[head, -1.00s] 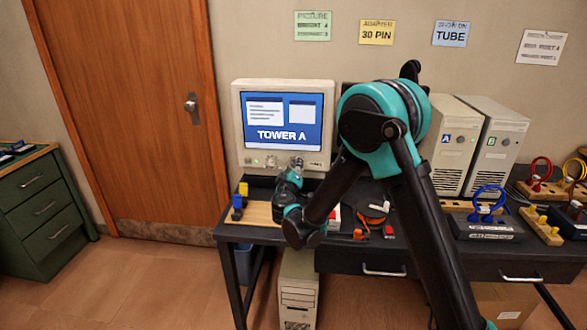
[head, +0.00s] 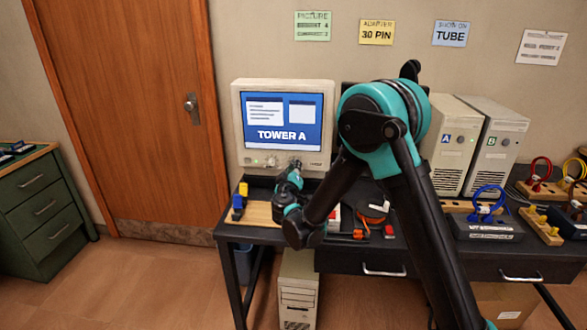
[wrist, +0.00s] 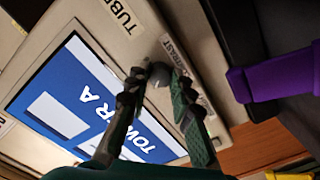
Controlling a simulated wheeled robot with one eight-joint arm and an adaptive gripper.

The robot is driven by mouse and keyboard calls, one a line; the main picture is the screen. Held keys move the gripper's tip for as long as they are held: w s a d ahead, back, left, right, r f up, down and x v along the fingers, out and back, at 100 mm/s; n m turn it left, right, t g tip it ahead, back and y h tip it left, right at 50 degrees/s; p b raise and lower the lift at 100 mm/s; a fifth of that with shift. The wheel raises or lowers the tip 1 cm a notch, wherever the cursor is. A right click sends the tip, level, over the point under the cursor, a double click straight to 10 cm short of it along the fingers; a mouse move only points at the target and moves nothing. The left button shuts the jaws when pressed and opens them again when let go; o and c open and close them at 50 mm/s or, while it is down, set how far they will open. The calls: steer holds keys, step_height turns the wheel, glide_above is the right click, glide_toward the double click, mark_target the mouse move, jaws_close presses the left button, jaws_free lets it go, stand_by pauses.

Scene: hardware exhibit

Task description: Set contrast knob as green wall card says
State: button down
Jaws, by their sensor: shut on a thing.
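The beige monitor (head: 328,130) stands on the dark desk with "TOWER A" on its blue screen. The green card (head: 312,26) hangs on the wall above it; its heading reads "PICTURE", and the small lines below are too blurred to read surely. My gripper (head: 296,164) is at the monitor's lower front edge, right of centre. In the wrist view my gripper (wrist: 154,73) is shut on the small grey contrast knob (wrist: 158,75), beside a label partly hidden by a finger. The fingers hide most of the knob, and its pointer setting cannot be read.
Two beige towers, A (head: 447,143) and B (head: 496,147), stand to the right on the desk. A yellow card (head: 377,32) and a blue card (head: 450,33) hang nearby. A purple item (wrist: 275,78) shows close to my gripper in the wrist view.

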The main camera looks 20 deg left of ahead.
steer(key=m, duration=0.6)
stand_by(0.3)
steer(key=shift+m, duration=0.3)
steer(key=c, duration=1.3)
jaws_free()
steer(key=shift+s, duration=0.1)
steer(key=v, duration=1.1)
steer(key=shift+s, duration=0.4)
